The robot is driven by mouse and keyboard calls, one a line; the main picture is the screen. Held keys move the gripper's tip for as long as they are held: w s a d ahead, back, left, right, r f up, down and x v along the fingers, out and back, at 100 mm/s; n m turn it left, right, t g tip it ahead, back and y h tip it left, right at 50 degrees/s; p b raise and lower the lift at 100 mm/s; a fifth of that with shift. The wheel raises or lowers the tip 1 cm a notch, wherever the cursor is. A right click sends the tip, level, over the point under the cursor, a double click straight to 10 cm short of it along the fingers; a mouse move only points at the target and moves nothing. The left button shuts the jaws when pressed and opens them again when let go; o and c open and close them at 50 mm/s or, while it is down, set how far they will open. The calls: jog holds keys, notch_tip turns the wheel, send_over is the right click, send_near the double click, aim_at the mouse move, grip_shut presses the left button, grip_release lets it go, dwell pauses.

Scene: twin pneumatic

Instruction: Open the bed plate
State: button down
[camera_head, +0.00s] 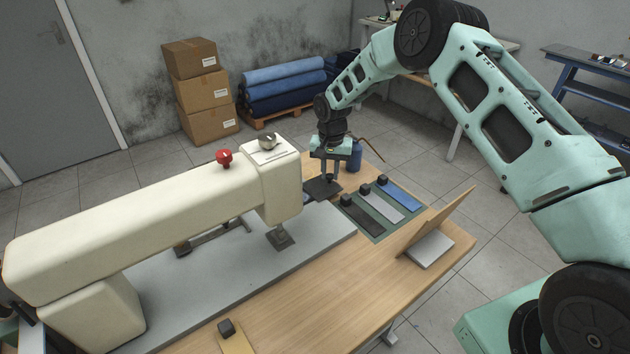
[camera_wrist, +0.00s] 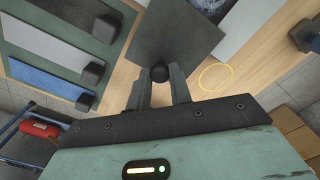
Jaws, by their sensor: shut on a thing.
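The bed plate appears to be the dark square plate (camera_head: 318,189) at the right end of the sewing machine's grey bed (camera_head: 330,222). In the wrist view the plate (camera_wrist: 180,35) has a small round black knob (camera_wrist: 160,72) at its near edge. My gripper (camera_head: 331,180) points down over the plate. In the wrist view its fingers (camera_wrist: 159,80) are shut on the knob, one on each side. I cannot tell whether the plate is flat or slightly raised. The cream sewing machine (camera_head: 150,215) stands left of my gripper, with a red knob on top.
A green mat (camera_head: 378,236) with dark, grey and blue strips, each with a black block, lies right of the plate. A tilted wooden board (camera_head: 440,222) stands at the table's right. A blue container (camera_head: 355,154) is behind my gripper. The front tabletop (camera_head: 300,310) is mostly clear.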

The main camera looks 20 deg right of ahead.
jog(key=shift+w+d+r, duration=0.1)
jog(key=shift+w+d, duration=0.1)
jog(key=shift+d, duration=0.3)
jog(key=shift+w+d, duration=0.15)
jog(key=shift+d, duration=0.3)
jog(key=c, duration=1.3)
grip_release()
jog(key=shift+o, duration=0.2)
notch_tip(320, 180, up, 17)
jog(key=b, duration=0.2)
jog(key=shift+r+b, duration=0.2)
jog(key=shift+b, duration=0.15)
